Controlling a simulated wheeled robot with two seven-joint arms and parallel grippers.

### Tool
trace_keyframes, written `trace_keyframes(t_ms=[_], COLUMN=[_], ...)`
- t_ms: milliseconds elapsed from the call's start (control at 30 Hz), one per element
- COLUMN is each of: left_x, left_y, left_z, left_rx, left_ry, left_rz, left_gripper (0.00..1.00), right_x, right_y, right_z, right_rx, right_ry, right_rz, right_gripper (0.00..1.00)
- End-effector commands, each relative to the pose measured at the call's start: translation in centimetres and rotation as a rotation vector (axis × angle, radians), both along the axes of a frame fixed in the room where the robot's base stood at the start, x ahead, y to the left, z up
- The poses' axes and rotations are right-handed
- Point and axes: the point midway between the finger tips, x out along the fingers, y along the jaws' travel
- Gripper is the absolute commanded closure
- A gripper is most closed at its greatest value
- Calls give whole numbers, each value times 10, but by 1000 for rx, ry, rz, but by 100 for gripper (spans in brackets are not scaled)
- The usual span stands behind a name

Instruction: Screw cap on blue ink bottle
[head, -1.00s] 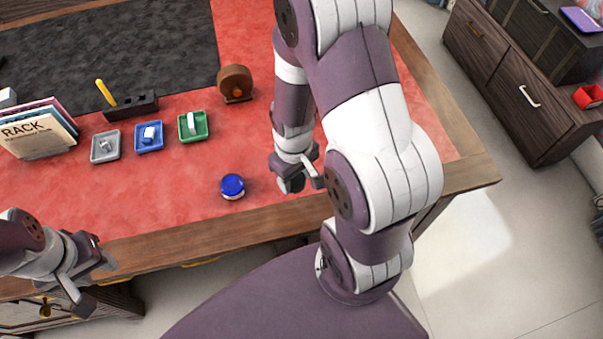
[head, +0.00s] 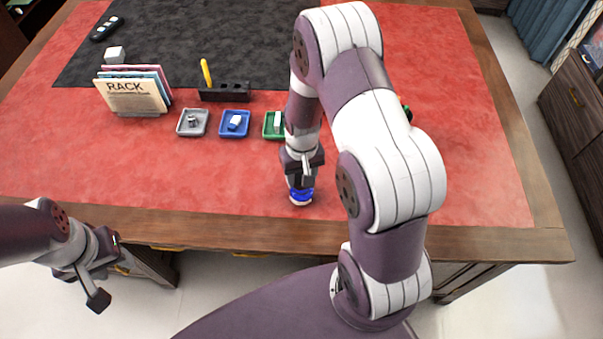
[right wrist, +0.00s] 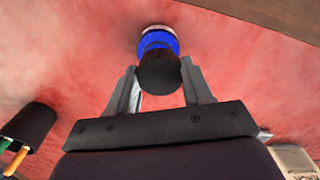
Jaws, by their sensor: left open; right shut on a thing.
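The blue ink bottle (head: 301,199) stands on the red desk top near its front edge. It also shows in the right wrist view (right wrist: 157,40), blue with a pale base. My right gripper (head: 302,180) is directly over the bottle, pointing down. It is shut on a dark round cap (right wrist: 159,74), which shows between the fingers in the right wrist view. The cap overlaps the bottle's near part there; I cannot tell whether it touches the bottle or is seated. My left gripper (head: 102,279) is open and empty, in front of the desk at lower left.
Grey (head: 192,123), blue (head: 234,124) and green (head: 270,125) trays with small items lie behind the bottle. A dark block (head: 224,95) with a yellow stick and a RACK file holder (head: 134,95) stand further back. A dark cup (right wrist: 30,127) holds coloured sticks. The left front desk is clear.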

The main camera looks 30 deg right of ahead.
Motion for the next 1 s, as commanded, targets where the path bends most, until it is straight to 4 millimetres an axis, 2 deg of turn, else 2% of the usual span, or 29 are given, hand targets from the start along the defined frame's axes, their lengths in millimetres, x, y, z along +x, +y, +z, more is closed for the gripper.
trace_keyframes(t_ms=[67,1000], left_x=[0,0], left_y=[0,0], left_z=[-6,-7], left_rx=[0,0], left_ry=[0,0], left_rz=[0,0], left_gripper=[57,57], right_x=[0,-1], right_y=[0,-1], right_z=[-6,-12], right_rx=[0,0], right_ry=[0,0], right_rz=[0,1], right_gripper=[78,78])
